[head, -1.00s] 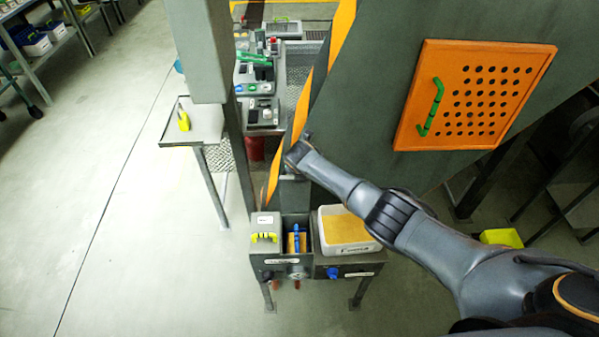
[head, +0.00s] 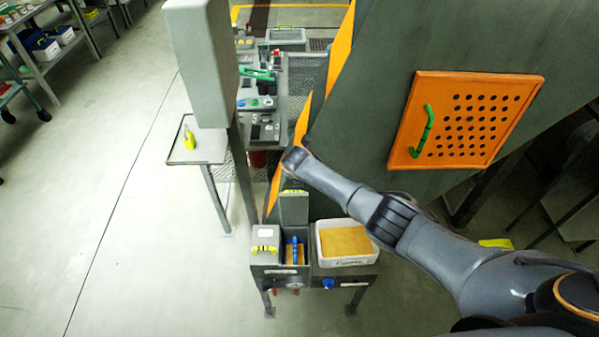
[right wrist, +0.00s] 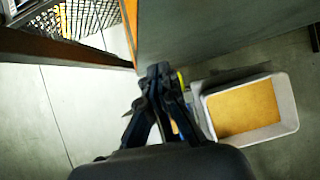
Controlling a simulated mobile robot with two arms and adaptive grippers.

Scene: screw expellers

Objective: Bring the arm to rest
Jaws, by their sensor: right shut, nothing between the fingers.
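My right arm (head: 345,188) reaches in from the lower right in the head view, with its wrist end in front of the big dark grey machine panel. In the right wrist view my right gripper (right wrist: 160,78) has its fingers together and holds nothing. It is above the floor, just left of a white bin with yellow-brown content (right wrist: 290,118). The gripper's fingers cannot be made out in the head view. My left gripper is in neither view.
The machine's orange perforated door with green handle (head: 468,118) is at the right. A low stand carries the white bin (head: 345,243), a blue-handled tool (head: 294,250) and a grey box (head: 265,240). A small table (head: 197,147) stands left.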

